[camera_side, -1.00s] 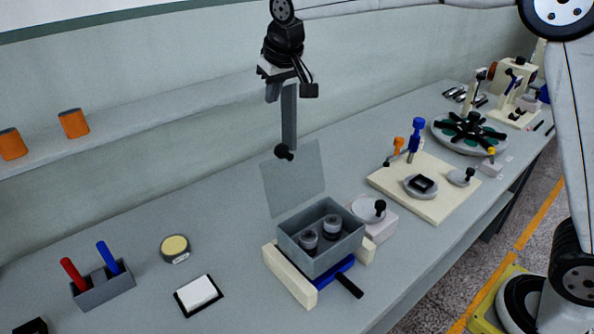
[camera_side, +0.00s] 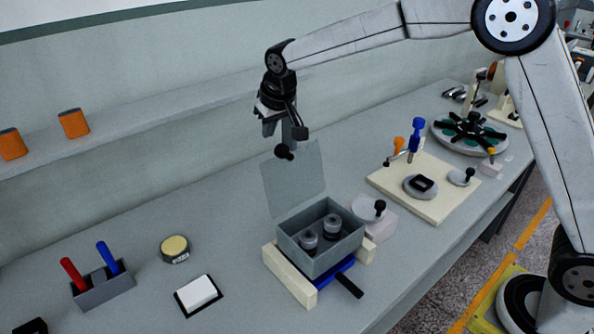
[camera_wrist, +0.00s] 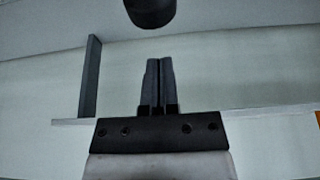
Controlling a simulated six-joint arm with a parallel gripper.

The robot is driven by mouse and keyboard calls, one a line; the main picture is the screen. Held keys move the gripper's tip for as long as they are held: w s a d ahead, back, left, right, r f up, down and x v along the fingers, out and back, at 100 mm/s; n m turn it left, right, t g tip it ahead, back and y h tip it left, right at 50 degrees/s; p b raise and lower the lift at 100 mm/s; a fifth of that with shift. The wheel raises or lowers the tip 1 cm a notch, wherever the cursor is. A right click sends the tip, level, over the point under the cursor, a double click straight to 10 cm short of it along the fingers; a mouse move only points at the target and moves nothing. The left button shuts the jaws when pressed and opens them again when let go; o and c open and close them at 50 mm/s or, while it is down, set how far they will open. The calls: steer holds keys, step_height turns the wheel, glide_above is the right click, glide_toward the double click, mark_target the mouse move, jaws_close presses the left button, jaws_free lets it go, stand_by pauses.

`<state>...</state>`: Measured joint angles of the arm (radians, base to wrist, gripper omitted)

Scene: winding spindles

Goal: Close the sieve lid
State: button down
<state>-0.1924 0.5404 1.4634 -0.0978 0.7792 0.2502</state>
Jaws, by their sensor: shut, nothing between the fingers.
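The sieve is a grey open-topped box (camera_side: 302,258) with two grey knobbed cylinders (camera_side: 332,226) inside. Its lid (camera_side: 295,185) is a thin grey plate standing raised at the box's back edge, so the box is open. A black knob (camera_side: 284,152) shows at the lid's top edge; a dark rounded knob (camera_wrist: 150,12) also shows at the top of the wrist view, beyond the fingertips. My gripper (camera_side: 286,142) is just above the lid's top edge, close to the knob; contact cannot be told. In the wrist view my gripper (camera_wrist: 159,62) has its fingers together and empty.
The box rests on a cream stand (camera_side: 290,279) with a blue part and black handle. A white round-topped device (camera_side: 370,208) stands close at its right. A grey upright bar (camera_wrist: 90,78) shows left of the fingers. The bench left of the stand has clear space.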

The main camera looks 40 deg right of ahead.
steer(key=shift+s, duration=1.4)
steer(key=shift+s, duration=0.15)
steer(key=shift+s+r+t, duration=0.15)
steer(key=shift+s+t, duration=0.05)
steer(key=shift+t, duration=0.1)
